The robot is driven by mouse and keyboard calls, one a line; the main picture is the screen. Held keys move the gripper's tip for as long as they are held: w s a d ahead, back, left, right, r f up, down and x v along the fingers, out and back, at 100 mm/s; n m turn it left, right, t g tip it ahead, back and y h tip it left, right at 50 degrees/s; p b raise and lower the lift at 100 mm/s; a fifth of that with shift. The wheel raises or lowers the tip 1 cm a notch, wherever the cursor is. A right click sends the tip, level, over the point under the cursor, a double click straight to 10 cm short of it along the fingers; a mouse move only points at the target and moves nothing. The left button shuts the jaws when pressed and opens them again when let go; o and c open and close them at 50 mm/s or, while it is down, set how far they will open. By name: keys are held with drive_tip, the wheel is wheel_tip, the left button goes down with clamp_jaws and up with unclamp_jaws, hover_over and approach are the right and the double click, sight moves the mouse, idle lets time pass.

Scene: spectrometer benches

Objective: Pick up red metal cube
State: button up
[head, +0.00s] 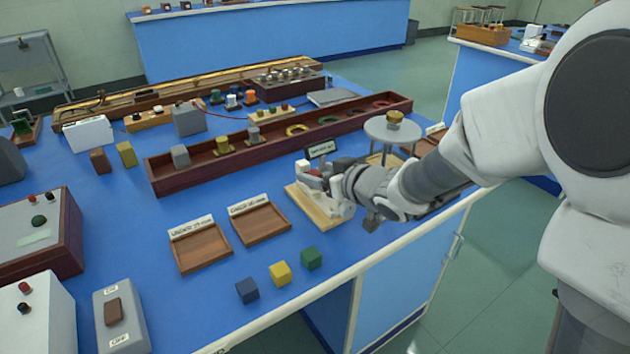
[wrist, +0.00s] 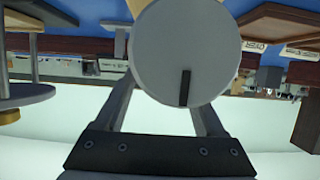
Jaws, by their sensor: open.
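My gripper (head: 328,190) is open, low over the wooden board (head: 303,206) near the table's right edge. Small white and red parts (head: 312,170) show beside the fingers in the head view; I cannot tell whether the red belongs to a red metal cube. In the wrist view, a large grey disc (wrist: 182,50) with a black mark covers the ends of the fingers, so what is between them is hidden. No red cube shows plainly in either view. A blue cube (head: 247,290), a yellow cube (head: 280,273) and a green cube (head: 312,258) stand near the front edge.
Two labelled wooden trays (head: 203,265) (head: 283,236) lie left of the board, both empty. A small sign (head: 321,149) stands behind the gripper. A round grey-topped stand (head: 378,129) is close behind my arm. A long wooden trough (head: 165,186) runs behind. Blue table is clear around the cubes.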

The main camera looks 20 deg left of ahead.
sight(311, 170)
drive_tip(key=x, duration=0.3)
drive_tip(key=shift+a+b, duration=0.2)
drive_tip(key=shift+b, duration=0.2)
drive_tip(key=shift+c, duration=0.3)
clamp_jaws()
